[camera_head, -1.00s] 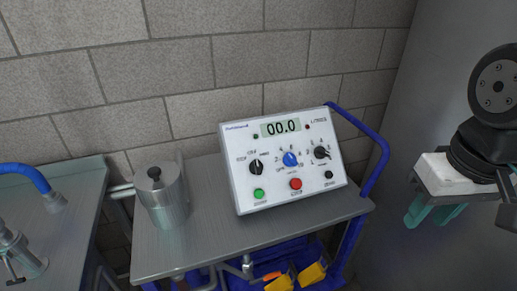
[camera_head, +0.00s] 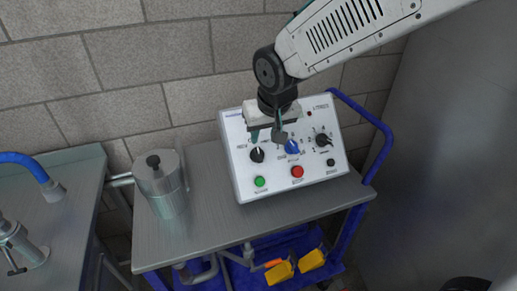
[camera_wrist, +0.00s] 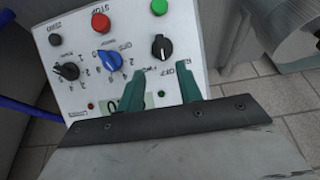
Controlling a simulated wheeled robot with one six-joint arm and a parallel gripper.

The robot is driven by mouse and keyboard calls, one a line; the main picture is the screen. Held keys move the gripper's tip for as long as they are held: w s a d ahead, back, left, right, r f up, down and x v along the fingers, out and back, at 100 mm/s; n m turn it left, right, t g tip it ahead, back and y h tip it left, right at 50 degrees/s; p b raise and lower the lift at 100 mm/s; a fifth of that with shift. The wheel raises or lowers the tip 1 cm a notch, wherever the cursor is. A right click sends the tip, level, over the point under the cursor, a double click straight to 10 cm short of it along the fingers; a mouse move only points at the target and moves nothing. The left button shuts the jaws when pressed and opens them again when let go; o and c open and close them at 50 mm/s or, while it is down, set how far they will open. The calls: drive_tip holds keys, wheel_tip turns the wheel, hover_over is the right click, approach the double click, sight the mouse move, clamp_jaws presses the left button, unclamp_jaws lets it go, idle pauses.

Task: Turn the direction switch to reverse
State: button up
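The control box (camera_head: 238,180) stands on a metal cart top, its sloped white face towards me. The black left-hand knob (camera_head: 257,155), which looks like the direction switch, also shows in the wrist view (camera_wrist: 162,46). Its white mark points roughly towards the display edge of the panel; the labels around it are too small or covered to read surely. My gripper (camera_head: 267,134) is over the upper panel, hiding most of the display. In the wrist view my gripper (camera_wrist: 161,88) has its green fingers apart and empty, on the display side of this knob, not around it.
A blue knob (camera_head: 292,147), a black right-hand knob (camera_head: 324,140), a green button (camera_head: 260,182) and a red button (camera_head: 297,172) share the panel. A lidded metal can (camera_head: 165,190) stands left of the box. A blue rail (camera_head: 385,145) edges the cart's right side.

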sight(259, 152)
drive_tip(key=x, duration=0.8)
drive_tip(key=shift+a, duration=0.2)
drive_tip(key=shift+c, duration=0.2)
clamp_jaws()
